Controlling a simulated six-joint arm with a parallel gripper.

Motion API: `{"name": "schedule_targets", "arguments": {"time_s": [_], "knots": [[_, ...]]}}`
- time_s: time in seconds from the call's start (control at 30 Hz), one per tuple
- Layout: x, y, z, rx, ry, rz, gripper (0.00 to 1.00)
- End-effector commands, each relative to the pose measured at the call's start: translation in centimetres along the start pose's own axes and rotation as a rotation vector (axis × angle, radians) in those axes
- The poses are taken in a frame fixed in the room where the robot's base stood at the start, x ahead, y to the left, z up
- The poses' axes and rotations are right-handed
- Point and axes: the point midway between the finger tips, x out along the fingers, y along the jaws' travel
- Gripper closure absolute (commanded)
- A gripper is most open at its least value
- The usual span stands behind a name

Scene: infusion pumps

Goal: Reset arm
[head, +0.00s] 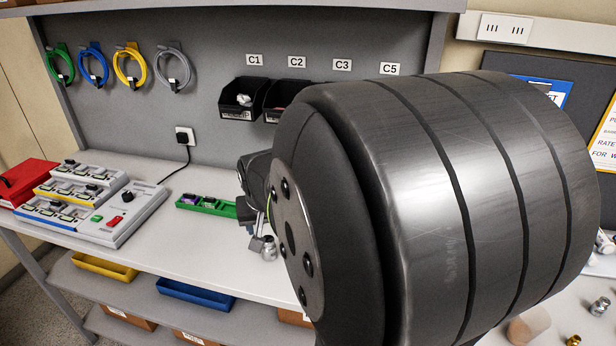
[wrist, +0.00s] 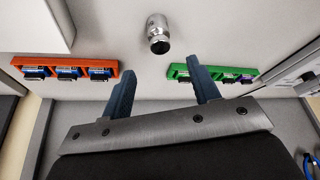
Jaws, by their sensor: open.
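My gripper shows in the wrist view (wrist: 162,95) with its two blue-grey fingers spread apart and nothing between them. A shiny metal cylinder (wrist: 158,34) stands on the white bench top beyond the fingertips, apart from them. In the head view my large dark arm link covers the middle and right. A small part of the gripper end shows at its left edge, close to a metal piece (head: 268,247) on the bench; its fingers are mostly hidden there.
A green tray (head: 222,210) with small modules lies on the bench; an orange tray (wrist: 65,68) shows in the wrist view. A pump rack and control box (head: 130,214) and a red box (head: 27,180) stand left. Black bins (head: 242,98) and coiled cables (head: 131,67) hang behind.

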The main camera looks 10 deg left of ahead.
Motion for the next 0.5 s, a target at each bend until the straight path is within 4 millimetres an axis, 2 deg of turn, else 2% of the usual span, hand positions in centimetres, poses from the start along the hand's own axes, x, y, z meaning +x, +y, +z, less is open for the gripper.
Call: {"name": "schedule_targets", "arguments": {"time_s": [0.17, 0.5], "knots": [[1.5, 0.0, 0.1, 0.000, -0.004, 0.001, 0.44], [6.7, 0.0, 0.1, -0.001, -0.004, 0.001, 0.44]]}}
